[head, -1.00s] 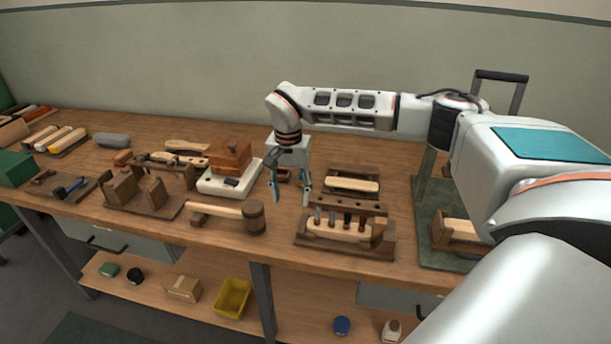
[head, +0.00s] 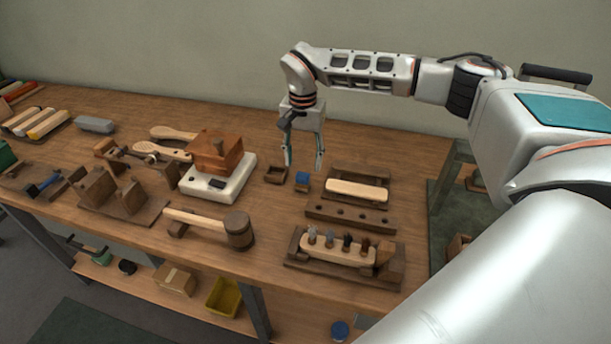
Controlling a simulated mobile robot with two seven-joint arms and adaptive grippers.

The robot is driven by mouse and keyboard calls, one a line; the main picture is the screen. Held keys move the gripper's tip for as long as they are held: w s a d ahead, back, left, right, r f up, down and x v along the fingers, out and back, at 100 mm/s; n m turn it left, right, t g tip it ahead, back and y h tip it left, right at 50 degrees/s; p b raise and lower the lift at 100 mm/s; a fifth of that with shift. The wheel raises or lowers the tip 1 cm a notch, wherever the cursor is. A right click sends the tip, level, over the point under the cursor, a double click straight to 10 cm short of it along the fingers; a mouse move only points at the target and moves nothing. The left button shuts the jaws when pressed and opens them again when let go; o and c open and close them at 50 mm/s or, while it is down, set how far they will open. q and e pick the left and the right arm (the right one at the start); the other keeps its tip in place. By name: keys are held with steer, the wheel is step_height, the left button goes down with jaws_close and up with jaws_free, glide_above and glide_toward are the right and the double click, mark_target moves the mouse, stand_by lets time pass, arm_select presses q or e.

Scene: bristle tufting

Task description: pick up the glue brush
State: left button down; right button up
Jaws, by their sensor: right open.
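My right gripper (head: 304,167) is open and empty, pointing down over the back middle of the bench. A small blue-topped block (head: 302,181) shows just below and between its fingertips. I cannot pick out the glue brush for certain. A tool with a blue part (head: 48,183) lies on a dark wooden tray at the far left, well away from the gripper; it is too small to tell whether it is a brush. My left gripper is not in view.
A small wooden box (head: 276,174) sits left of the blue-topped block. A brush block on a wooden stand (head: 357,190) and a rack with several tufts (head: 338,248) are to the right. A mallet (head: 238,231) and a white slab (head: 206,190) with a brown block are left.

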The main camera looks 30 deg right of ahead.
mark_target(302, 174)
step_height(302, 174, down, 8)
steer(key=shift+w+a+r, duration=0.1)
steer(key=shift+r, duration=0.05)
stand_by(0.3)
steer(key=c, duration=1.2)
